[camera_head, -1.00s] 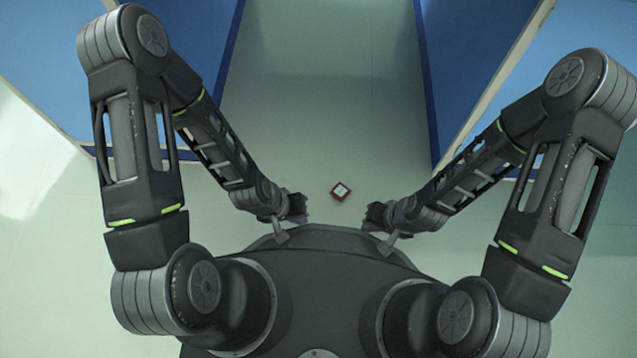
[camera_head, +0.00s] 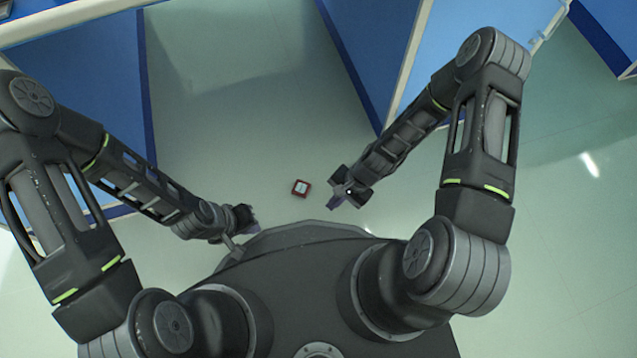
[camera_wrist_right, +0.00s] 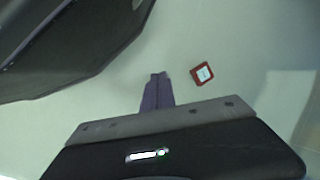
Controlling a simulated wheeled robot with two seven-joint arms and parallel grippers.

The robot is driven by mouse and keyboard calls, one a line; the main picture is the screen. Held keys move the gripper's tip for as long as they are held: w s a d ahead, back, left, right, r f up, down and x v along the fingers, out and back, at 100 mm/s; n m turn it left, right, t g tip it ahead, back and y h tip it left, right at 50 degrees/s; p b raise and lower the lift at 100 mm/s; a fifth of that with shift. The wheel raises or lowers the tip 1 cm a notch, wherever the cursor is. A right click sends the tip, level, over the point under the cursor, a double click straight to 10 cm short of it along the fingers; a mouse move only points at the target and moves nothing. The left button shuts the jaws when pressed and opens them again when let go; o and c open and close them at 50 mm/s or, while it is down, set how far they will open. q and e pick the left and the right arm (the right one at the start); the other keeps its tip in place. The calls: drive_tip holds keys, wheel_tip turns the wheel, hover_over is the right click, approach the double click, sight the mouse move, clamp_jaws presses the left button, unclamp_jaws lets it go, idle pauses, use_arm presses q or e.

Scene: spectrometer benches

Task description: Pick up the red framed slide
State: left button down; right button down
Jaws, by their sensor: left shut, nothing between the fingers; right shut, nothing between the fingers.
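The red framed slide (camera_head: 301,188) is a small red square with a pale centre. It lies on the pale floor between my two grippers in the head view. It also shows in the right wrist view (camera_wrist_right: 202,74), right of the fingertips and apart from them. My right gripper (camera_head: 334,202) is shut and empty, a short way right of the slide in the head view; its purple fingers (camera_wrist_right: 157,92) are together in the wrist view. My left gripper (camera_head: 250,217) is shut and empty, left of the slide, its fingers partly hidden.
Blue bench panels with pale edges stand at the left (camera_head: 75,95) and at the upper right (camera_head: 365,50). Between them the pale floor (camera_head: 255,110) is clear around the slide. My own dark base fills the bottom of the head view.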

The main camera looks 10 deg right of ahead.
sight(301, 189)
drive_tip(key=w+d+f+m+t+y+p, duration=0.1)
drive_tip(key=w+d+f+m+t+y, duration=0.2)
drive_tip(key=w+d+m, duration=0.4)
drive_tip(key=d+f+m, duration=0.1)
drive_tip(key=m, duration=0.3)
drive_tip(key=shift+d+f+m+y+p, duration=0.2)
drive_tip(key=shift+d+m+y+p, duration=0.1)
drive_tip(key=shift+m+y+p, duration=0.1)
drive_tip(key=shift+f, duration=0.1)
drive_tip(key=b+x, duration=0.3)
drive_tip(key=x, duration=0.6)
drive_tip(key=shift+f+b, duration=0.15)
drive_tip(key=shift+b, duration=0.25)
drive_tip(key=a, duration=0.1)
drive_tip(key=w+a, duration=0.1)
drive_tip(key=a, duration=0.1)
drive_tip(key=shift+w+a+f+b, duration=0.1)
drive_tip(key=shift+a+f+b, duration=0.1)
drive_tip(key=shift+b, duration=0.2)
drive_tip(key=shift+w+a+r, duration=0.1)
drive_tip(key=shift+w+a, duration=0.1)
drive_tip(key=shift+a, duration=0.3)
